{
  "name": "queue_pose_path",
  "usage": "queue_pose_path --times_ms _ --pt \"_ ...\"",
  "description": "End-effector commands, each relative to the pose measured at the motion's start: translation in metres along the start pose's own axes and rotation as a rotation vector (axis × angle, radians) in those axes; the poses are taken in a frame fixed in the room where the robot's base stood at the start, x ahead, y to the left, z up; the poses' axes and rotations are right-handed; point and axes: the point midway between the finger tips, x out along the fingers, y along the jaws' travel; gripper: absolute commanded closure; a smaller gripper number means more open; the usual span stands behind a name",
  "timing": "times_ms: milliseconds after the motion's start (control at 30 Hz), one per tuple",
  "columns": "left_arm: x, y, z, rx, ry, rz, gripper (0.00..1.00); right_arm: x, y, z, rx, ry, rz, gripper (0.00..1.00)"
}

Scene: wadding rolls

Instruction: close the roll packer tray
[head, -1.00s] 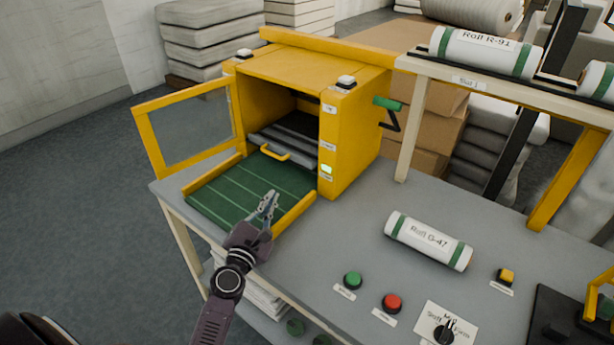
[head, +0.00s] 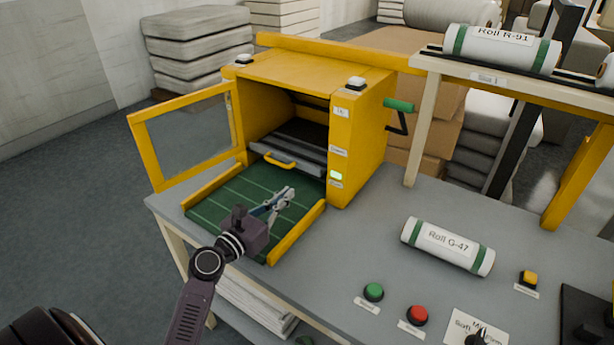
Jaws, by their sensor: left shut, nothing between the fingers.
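The roll packer (head: 362,150) is a yellow box on the grey table, with its framed glass door (head: 188,135) swung open to the left. Its grey tray (head: 292,147) with a yellow handle (head: 280,161) sits at the opening, its front edge over the green bed (head: 232,199). My left gripper (head: 288,194) is shut and empty above the right part of the green bed, in front of the handle and apart from it. My right gripper is not in view.
Roll G-47 (head: 447,246) lies on the table at the right. A green button (head: 374,291), a red button (head: 417,315) and a yellow button (head: 528,278) stand near it. A shelf (head: 520,92) holds another roll (head: 502,49).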

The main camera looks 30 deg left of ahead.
Motion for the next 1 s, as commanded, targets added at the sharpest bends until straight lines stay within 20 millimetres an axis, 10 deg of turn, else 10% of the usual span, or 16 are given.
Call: queue_pose_path --times_ms 500,1000 --pt "0.088 0.000 0.000 0.002 -0.001 0.001 1.00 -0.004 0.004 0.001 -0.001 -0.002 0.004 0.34" --pt "0.097 0.000 0.000 0.003 0.000 0.001 1.00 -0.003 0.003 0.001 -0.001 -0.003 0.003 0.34"
